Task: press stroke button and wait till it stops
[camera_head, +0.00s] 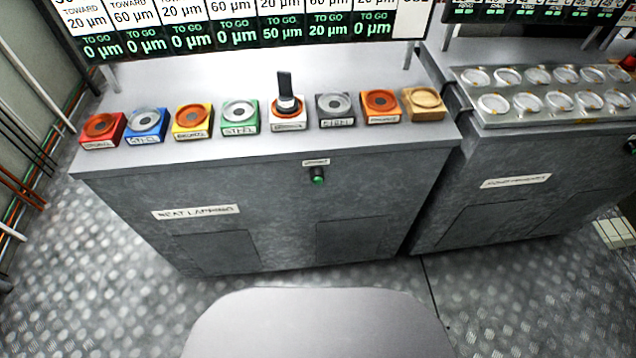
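A small green button (319,181) in a dark housing sits on the front face of the grey cabinet (280,206), under a small white label (316,162) too small to read. I take it for the stroke button. On the cabinet top stands a row of coloured blocks with round seats. The white block (288,124) in the row carries a metal disc with a dark upright handle (285,86). Neither of my grippers is in view.
A display (240,30) behind the row shows "TO GO" values, mostly 0 µm, with one 50 and one 20. Pipes run along the left wall. The floor (110,270) in front is clear.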

